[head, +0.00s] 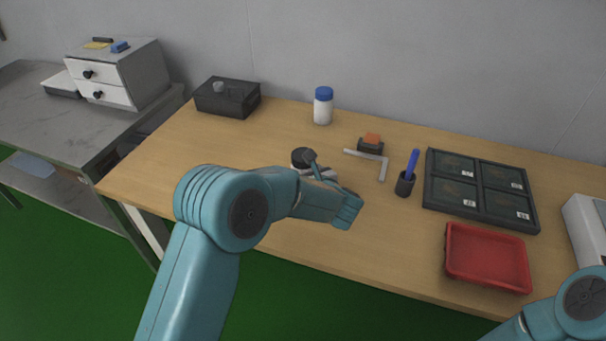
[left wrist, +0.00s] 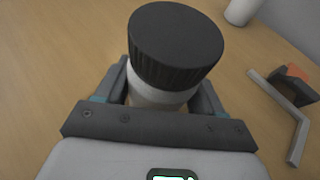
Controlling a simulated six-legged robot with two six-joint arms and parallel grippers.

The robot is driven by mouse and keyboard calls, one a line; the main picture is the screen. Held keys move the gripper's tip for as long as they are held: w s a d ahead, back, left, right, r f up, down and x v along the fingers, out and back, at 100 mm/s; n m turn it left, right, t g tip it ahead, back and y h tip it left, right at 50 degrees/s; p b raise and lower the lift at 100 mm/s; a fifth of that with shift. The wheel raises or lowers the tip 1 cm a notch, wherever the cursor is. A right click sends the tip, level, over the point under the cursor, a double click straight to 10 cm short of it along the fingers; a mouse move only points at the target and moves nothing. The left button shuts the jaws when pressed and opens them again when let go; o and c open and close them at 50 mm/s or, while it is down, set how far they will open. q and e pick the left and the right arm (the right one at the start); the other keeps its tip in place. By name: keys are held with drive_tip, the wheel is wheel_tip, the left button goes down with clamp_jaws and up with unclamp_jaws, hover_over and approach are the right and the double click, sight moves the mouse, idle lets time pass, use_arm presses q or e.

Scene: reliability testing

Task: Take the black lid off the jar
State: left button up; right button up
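The jar (left wrist: 155,95) has a pale body and a ribbed black lid (left wrist: 176,45), and the lid is on it. In the head view the black lid (head: 302,156) shows behind my left arm, and most of the jar is hidden. My left gripper (left wrist: 160,88) has one finger on each side of the jar, just below the lid. I cannot tell whether the fingers touch it. In the head view my left gripper (head: 318,172) is partly covered by its own wrist. My right gripper is out of view; only part of that arm shows at lower right.
A white bottle with a blue cap (head: 323,106) stands behind the jar. A black box (head: 227,98) sits back left.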

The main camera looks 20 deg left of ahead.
use_arm(q)
drive_tip(key=shift+r, duration=0.1)
wheel_tip(320, 180, up, 20)
drive_tip(key=p, duration=0.2)
idle(0.3)
drive_tip(key=o, duration=0.7)
drive_tip(key=c, duration=0.9)
drive_tip(key=s+a+p, duration=0.3)
drive_tip(key=a+p, duration=0.3)
drive_tip(key=a, duration=0.7)
drive_tip(key=shift+c, duration=0.2)
drive_tip(key=s+d+f+m+t+h+p, duration=0.1)
drive_tip(key=s+d+f+m+h, duration=0.3)
drive_tip(key=d+f, duration=0.1)
drive_tip(key=s+d+f+m+t+h, duration=0.2)
drive_tip(key=s+d+f+m+h, duration=0.1)
drive_tip(key=d, duration=0.4)
drive_tip(key=shift+s+d+f+m+h+p, duration=0.15)
drive_tip(key=shift+s+f+m+h+p, duration=0.35)
drive_tip(key=shift+f+h, duration=0.4)
